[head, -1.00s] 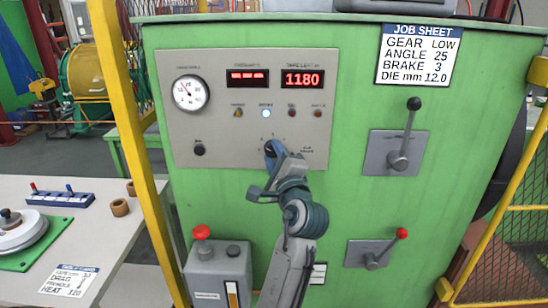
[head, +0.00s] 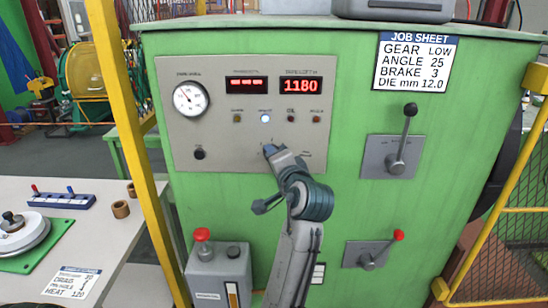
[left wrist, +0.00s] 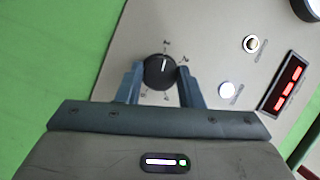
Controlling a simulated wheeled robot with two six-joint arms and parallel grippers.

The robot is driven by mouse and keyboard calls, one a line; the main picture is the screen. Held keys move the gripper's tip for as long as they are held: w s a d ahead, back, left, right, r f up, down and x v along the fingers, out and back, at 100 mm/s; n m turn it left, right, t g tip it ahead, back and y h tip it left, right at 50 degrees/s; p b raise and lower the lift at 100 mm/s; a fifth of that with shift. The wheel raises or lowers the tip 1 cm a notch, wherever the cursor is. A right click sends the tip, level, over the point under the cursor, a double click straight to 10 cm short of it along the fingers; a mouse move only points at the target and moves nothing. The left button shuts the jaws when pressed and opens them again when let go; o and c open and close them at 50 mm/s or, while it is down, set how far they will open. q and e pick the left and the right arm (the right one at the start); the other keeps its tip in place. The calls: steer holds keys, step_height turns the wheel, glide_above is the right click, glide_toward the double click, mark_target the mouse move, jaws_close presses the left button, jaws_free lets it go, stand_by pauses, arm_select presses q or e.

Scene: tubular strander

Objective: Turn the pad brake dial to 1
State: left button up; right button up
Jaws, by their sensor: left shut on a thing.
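The dial (left wrist: 159,72) is a round black knob with a white pointer line, on the grey panel (head: 225,120). In the left wrist view its pointer points up, roughly toward the upper mark; the marks around it are too small to read. My left gripper (head: 271,151) is at the dial in the head view and covers it there. In the left wrist view its two blue fingers (left wrist: 159,80) stand on either side of the knob, shut on it. My right gripper is not in view.
The panel also has a gauge (head: 190,98), a red 1180 display (head: 301,87), lamps and a small black knob (head: 200,153). Two levers (head: 396,160) (head: 375,256) are to the right. A job sheet (head: 416,62) reads BRAKE 3. A yellow post (head: 128,130) stands left.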

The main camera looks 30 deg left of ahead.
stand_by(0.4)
arm_select(q)
steer(key=o, duration=1)
steer(key=shift+c, duration=0.2)
